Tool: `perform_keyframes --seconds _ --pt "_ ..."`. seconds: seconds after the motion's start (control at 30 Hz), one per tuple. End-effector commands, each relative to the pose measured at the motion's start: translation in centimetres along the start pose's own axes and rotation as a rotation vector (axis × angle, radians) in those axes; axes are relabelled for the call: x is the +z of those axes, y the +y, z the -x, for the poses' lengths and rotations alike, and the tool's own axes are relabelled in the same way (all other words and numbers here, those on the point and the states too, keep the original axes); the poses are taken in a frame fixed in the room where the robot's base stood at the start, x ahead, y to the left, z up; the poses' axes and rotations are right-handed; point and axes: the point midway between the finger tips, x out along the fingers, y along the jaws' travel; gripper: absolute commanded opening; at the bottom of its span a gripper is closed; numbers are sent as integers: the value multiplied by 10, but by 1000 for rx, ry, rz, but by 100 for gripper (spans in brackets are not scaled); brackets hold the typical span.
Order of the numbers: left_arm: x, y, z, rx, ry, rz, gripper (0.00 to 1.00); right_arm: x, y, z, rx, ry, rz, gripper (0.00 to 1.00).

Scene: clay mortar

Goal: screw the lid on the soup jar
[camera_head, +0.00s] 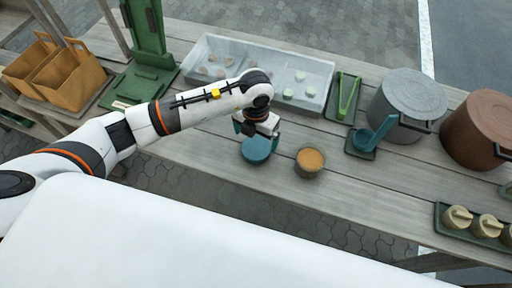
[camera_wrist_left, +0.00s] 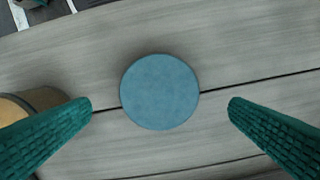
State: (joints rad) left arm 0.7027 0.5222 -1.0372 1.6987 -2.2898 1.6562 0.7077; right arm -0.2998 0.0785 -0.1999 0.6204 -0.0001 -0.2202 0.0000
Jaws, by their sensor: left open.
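The soup jar (camera_head: 309,162) stands upright and open on the wooden table, with orange soup showing at its top. Part of the jar (camera_wrist_left: 22,106) shows at the left edge of the left wrist view, behind a finger. The round blue lid (camera_head: 256,150) lies flat on the table just left of the jar. In the left wrist view the lid (camera_wrist_left: 160,91) is centred between the fingertips, with a gap on both sides. My left gripper (camera_wrist_left: 160,104) is open and empty above the lid. My right gripper is not in view.
A clear bin (camera_head: 318,75), green tongs (camera_head: 348,97), a blue ladle (camera_head: 374,136), a grey pot (camera_head: 408,100) and a brown pot (camera_head: 482,125) stand behind and right. Several small jars (camera_head: 487,226) sit on a tray at right. Paper bags (camera_head: 55,75) are far left.

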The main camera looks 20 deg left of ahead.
Motion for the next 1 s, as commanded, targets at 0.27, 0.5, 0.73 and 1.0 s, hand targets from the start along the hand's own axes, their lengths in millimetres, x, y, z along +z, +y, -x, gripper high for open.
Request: perform_keyframes --seconds 0.27,0.5,0.73,1.0 --pt "1 1 -24 1 -6 2 100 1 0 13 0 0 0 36" --pt "0 1 -51 0 -2 1 100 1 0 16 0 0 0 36" --pt "0 1 -52 0 0 0 100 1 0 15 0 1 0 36" --pt "0 1 -52 0 0 0 74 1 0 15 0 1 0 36"
